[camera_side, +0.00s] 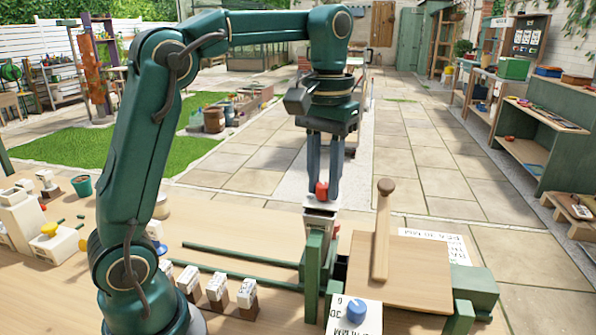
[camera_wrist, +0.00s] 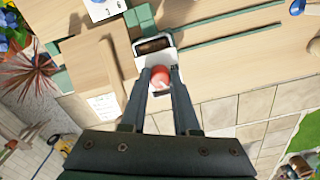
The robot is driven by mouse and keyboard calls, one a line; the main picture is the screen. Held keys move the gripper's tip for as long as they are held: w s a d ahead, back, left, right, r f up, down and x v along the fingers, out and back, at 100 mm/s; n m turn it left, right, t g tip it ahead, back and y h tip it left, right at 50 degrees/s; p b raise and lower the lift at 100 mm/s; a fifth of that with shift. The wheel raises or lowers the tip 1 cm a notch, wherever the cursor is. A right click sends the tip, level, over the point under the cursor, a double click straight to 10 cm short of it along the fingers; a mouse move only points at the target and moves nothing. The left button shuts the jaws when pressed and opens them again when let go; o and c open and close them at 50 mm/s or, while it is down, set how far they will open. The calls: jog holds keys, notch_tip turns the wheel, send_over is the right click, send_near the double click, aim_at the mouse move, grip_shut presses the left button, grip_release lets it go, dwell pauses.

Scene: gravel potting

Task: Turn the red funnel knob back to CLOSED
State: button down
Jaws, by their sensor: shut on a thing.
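The red funnel knob (camera_side: 321,190) sits at the top of a pale metal funnel body (camera_side: 320,214) at the table's far edge. My gripper (camera_side: 322,196) points straight down and is shut on the knob, one finger on each side. In the wrist view the red knob (camera_wrist: 160,76) shows between the two fingertips of my gripper (camera_wrist: 160,82). The funnel body (camera_wrist: 141,63) is white there, with a dark brown opening beside the knob. The knob's pointer and any CLOSED mark are too small or hidden to read.
Green rails (camera_side: 240,254) run along the wooden table left of the funnel. A blue knob (camera_side: 356,311) on a white card is in front. Several small labelled blocks (camera_side: 217,287) stand at front left.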

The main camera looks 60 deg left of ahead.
aim_at(324, 185)
jog(key=shift+m, duration=2.3)
jog(key=c, duration=0.6)
grip_release()
jog(key=shift+c, duration=0.2)
jog(key=shift+w+r, duration=0.1)
jog(key=shift+r, duration=2.45)
jog(key=shift+r, duration=0.1)
